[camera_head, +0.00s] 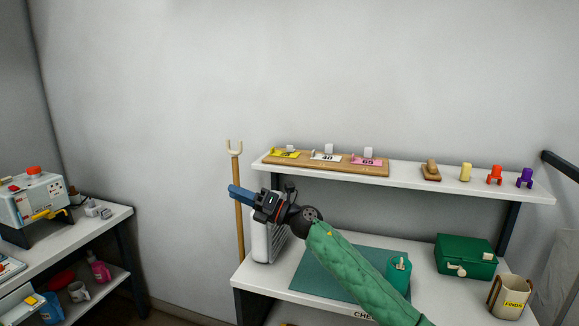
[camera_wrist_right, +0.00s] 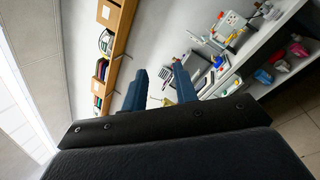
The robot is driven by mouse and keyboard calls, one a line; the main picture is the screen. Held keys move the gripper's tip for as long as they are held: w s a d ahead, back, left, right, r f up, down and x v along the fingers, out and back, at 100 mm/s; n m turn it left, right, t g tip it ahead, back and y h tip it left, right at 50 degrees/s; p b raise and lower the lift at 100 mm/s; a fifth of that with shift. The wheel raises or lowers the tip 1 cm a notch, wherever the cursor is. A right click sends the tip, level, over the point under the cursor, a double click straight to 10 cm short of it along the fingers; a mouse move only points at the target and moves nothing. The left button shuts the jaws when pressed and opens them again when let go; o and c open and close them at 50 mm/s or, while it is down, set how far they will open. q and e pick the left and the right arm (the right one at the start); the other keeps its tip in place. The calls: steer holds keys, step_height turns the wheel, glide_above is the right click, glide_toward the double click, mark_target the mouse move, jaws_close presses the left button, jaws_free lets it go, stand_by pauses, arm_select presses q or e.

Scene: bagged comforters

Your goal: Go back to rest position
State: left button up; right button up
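My right gripper (camera_head: 241,195) is raised in front of the upper left of the white workbench, pointing left, with the green-sleeved arm coming in from the lower right. In the right wrist view its two blue fingers (camera_wrist_right: 160,84) stand apart with nothing between them. It touches nothing that I can see. My left gripper is not in view.
The workbench shelf (camera_head: 410,178) holds a wooden board (camera_head: 340,167) with coloured tags. A green box (camera_head: 466,256), a green canister (camera_head: 398,272) and a mug-like holder (camera_head: 509,297) stand below. A wooden pole (camera_head: 239,225) leans behind my gripper. A side table (camera_head: 95,226) stands left.

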steer(key=s+d+f+m+t+h, duration=0.4)
steer(key=d+f+m+h, duration=0.4)
steer(key=m, duration=0.3)
steer(key=s+d+f+m+t+h, duration=0.4)
steer(key=s+d+f+m+h, duration=0.1)
steer(key=d+f+m, duration=0.5)
steer(key=s+d+f+m+t+h, duration=0.4)
steer(key=d+f+m+h, duration=0.3)
steer(key=f+m, duration=0.4)
steer(key=s+d+f+m+g+h, duration=0.1)
steer(key=s+d+f+m+g, duration=0.25)
steer(key=s+f, duration=0.35)
steer(key=s+d+f+m+g+h, duration=0.1)
steer(key=s+d+f+m+g, duration=0.2)
steer(key=s, duration=0.6)
steer(key=s+d+f+g, duration=0.2)
steer(key=s+f+g, duration=0.1)
steer(key=s, duration=0.7)
steer(key=s+d+f+g, duration=0.1)
steer(key=s+f+g, duration=0.25)
steer(key=s, duration=0.55)
steer(key=s+a+f+g, duration=0.1)
steer(key=a+f, duration=0.1)
steer(key=f, duration=1.1)
steer(key=s+a+f+g+y, duration=0.1)
steer(key=a+f, duration=0.2)
steer(key=f, duration=1)
steer(key=shift+s+m, duration=0.2)
steer(key=shift+m, duration=0.25)
